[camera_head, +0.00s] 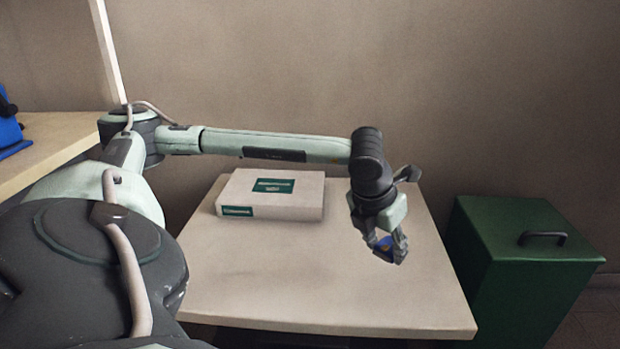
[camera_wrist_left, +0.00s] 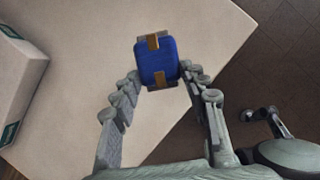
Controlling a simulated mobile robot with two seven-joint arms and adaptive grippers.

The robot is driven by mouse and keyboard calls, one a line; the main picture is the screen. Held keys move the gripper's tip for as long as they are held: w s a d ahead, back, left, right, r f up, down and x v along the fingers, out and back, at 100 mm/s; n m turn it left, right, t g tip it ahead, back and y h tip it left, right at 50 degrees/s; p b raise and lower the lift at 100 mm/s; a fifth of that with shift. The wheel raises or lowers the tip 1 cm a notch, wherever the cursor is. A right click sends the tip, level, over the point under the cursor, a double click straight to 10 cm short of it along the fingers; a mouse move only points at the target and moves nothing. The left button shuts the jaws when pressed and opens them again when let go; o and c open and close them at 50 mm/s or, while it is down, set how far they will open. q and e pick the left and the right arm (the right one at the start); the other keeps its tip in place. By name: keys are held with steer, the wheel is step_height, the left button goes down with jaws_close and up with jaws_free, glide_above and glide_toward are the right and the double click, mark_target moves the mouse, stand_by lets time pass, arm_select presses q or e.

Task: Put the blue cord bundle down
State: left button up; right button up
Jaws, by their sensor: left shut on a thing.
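The blue cord bundle (camera_wrist_left: 157,62), with tan bands, is between the fingertips of my left gripper (camera_wrist_left: 160,78) in the left wrist view. In the head view my left gripper (camera_head: 387,247) points down over the right part of the pale table (camera_head: 310,285), and a bit of the blue bundle (camera_head: 384,246) shows between its fingers. The gripper is shut on the bundle. I cannot tell whether the bundle touches the tabletop. My right gripper is not in view.
A white box with green labels (camera_head: 271,194) lies at the back left of the table. A green bin with a black handle (camera_head: 520,270) stands right of the table. A wooden shelf (camera_head: 55,140) is at the far left. The table's front middle is clear.

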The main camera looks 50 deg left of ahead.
arm_select(q)
steer(key=a+r+n+g+y, duration=0.2)
steer(key=a+n+g+y, duration=0.3)
steer(key=n, duration=0.8)
steer(key=shift+t+h, duration=0.7)
steer(key=shift+t, duration=0.2)
steer(key=w+d+f, duration=0.1)
steer(key=d+f, duration=0.1)
steer(key=d, duration=0.1)
steer(key=w+d+f, duration=0.1)
steer(key=d+f, duration=0.1)
steer(key=d, duration=0.1)
steer(key=w+d+f, duration=0.1)
steer(key=d+f, duration=0.1)
steer(key=d, duration=0.1)
steer(key=shift+d+f, duration=0.35)
steer(key=shift+f, duration=2)
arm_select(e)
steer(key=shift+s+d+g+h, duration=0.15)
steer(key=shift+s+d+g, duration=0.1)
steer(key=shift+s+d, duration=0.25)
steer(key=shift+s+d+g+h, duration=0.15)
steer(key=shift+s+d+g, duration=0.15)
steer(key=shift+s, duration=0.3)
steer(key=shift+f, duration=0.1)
